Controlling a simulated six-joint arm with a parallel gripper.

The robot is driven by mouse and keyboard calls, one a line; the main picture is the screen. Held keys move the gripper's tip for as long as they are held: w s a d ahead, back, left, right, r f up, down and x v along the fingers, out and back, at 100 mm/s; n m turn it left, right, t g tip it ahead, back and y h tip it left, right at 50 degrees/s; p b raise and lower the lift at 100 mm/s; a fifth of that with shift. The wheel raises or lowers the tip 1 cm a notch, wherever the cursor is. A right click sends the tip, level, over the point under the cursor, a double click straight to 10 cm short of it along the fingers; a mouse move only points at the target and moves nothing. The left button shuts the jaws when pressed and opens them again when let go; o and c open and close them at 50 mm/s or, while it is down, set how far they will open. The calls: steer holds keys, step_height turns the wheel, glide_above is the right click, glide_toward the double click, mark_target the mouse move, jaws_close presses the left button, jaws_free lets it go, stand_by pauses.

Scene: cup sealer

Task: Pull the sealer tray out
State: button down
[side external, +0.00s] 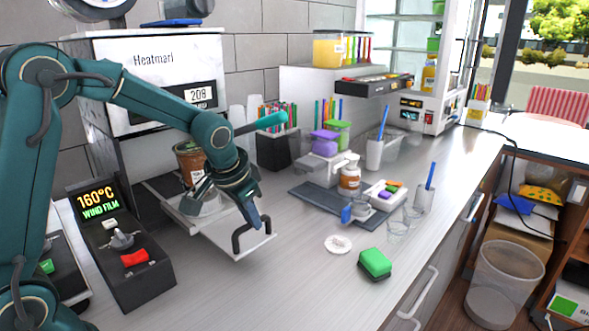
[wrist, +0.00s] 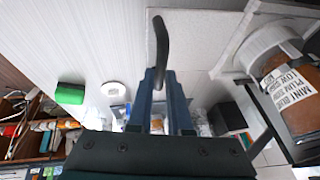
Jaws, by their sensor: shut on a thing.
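The cup sealer (side external: 140,75) stands at the left, with "Heatmari" and a 208 display on its front. Its pale sealer tray (side external: 225,240) sticks out from under the head toward the counter's front. My gripper (side external: 252,218) is shut on the tray's dark curved handle (side external: 238,240). In the wrist view, my gripper (wrist: 160,78) closes on the handle (wrist: 161,40) above the pale tray plate (wrist: 200,45). A brown labelled cup (side external: 187,160) sits in the tray's white ring holder; the cup (wrist: 293,90) also shows in the wrist view. My wrist hides part of the tray.
A control box (side external: 120,255) reading 160°C stands left of the tray. A green sponge (side external: 375,263) and a white round disc (side external: 338,244) lie to the right. Glasses, a pill bottle (side external: 349,178) and a dark mat (side external: 320,200) are farther back. The front counter is clear.

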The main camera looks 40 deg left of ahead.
steer(key=c, duration=0.8)
jaws_free()
steer(key=shift+c, duration=0.2)
steer(key=shift+v, duration=2.55)
steer(key=s+d+r+t, duration=0.2)
steer(key=s+d+r, duration=0.1)
steer(key=s+r, duration=0.3)
steer(key=s+d+f+h, duration=0.1)
steer(key=s+d+f, duration=0.1)
steer(key=s, duration=0.3)
steer(key=s+d+f+g+h, duration=0.1)
steer(key=s+f, duration=0.1)
steer(key=s, duration=0.3)
steer(key=shift+s+d+f, duration=0.35)
steer(key=shift+s+d, duration=0.05)
